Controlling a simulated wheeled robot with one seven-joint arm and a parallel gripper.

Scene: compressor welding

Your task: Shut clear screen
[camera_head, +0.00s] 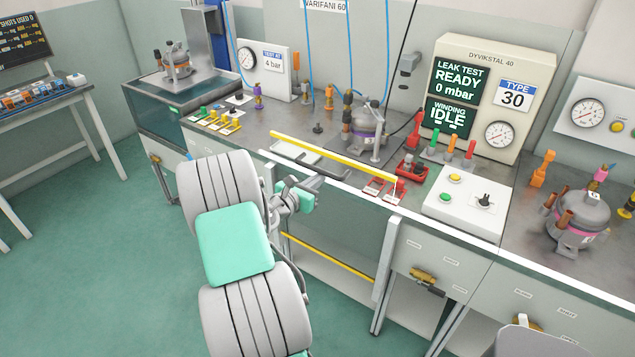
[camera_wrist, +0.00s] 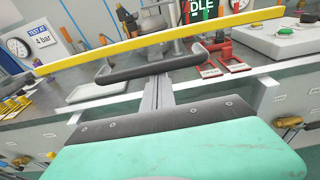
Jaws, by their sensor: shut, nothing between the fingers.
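The clear screen (camera_head: 335,225) shows as a faintly tinted pane at the front of the middle bench. A yellow bar (camera_head: 335,157) runs along its top, slightly above the bench top, and another yellow bar (camera_head: 330,259) runs lower down. The upper yellow bar also crosses the top of the wrist view (camera_wrist: 160,40). My gripper (camera_head: 322,179) is shut and empty, close to the upper yellow bar on the near side. My arm hides part of the pane's left side.
Behind the bar, a grey compressor (camera_head: 364,128) stands on the bench among hanging hoses. Red labelled holders (camera_head: 384,189) and a white button box (camera_head: 462,198) are to the right. A leak-test cabinet (camera_head: 491,96) stands behind. Green floor (camera_head: 90,270) is open at left.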

